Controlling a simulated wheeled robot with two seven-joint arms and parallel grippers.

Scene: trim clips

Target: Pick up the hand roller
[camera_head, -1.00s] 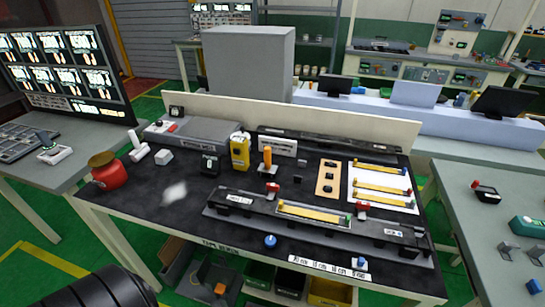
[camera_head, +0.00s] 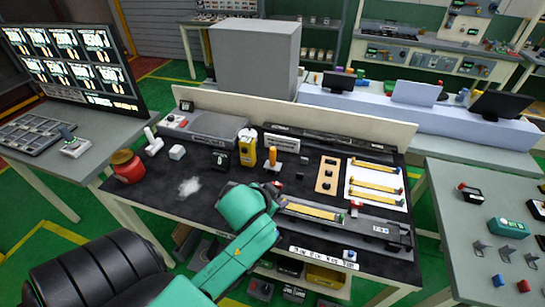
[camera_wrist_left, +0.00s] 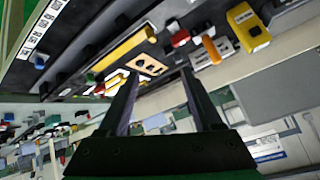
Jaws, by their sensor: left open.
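An upright orange handle on a pale foot, which looks like the hand roller (camera_head: 276,158), stands on the black table mat behind the long dark rail. It also shows in the left wrist view (camera_wrist_left: 211,48), to the right of the fingers and apart from them. My left gripper (camera_wrist_left: 158,72) is open, with two dark fingers spread and nothing between them. In the head view my green left arm reaches over the front of the table, short of the roller, and its fingers are mostly hidden by the wrist. My right gripper is not in view.
A yellow device (camera_head: 247,151) stands just left of the roller. A board with holes (camera_head: 326,177) and a white sheet with yellow strips (camera_head: 378,181) lie to the right. The dark rail (camera_head: 375,226) crosses the front. A red pot (camera_head: 126,166) stands at the left.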

